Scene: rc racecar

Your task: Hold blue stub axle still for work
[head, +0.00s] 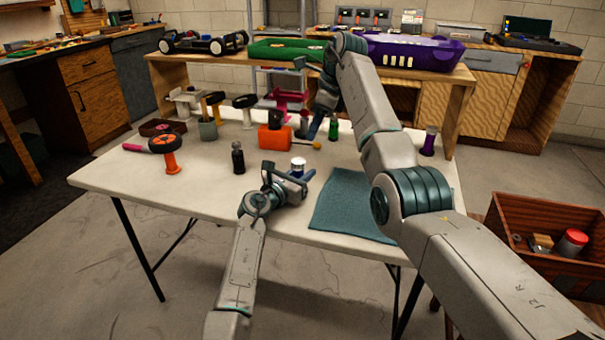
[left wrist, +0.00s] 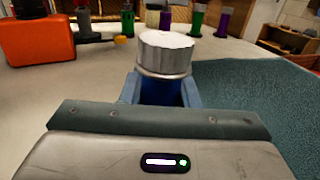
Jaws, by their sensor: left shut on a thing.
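The blue stub axle (head: 308,176) is at the front middle of the white table, by the edge of the teal mat. My left gripper (head: 287,186) is shut on it. In the left wrist view the blue part (left wrist: 163,92) shows just beyond the gripper's front edge, with a silver ribbed cylinder (left wrist: 165,53) upright on top. That cylinder also shows in the head view (head: 298,167).
A teal mat (head: 345,207) lies right of the axle. An orange-red container (head: 273,137), a green bottle (head: 333,128), a black bottle (head: 238,158) and a purple bottle (head: 429,142) stand around. An orange wheel (head: 172,153) is at the left. The table's front left is clear.

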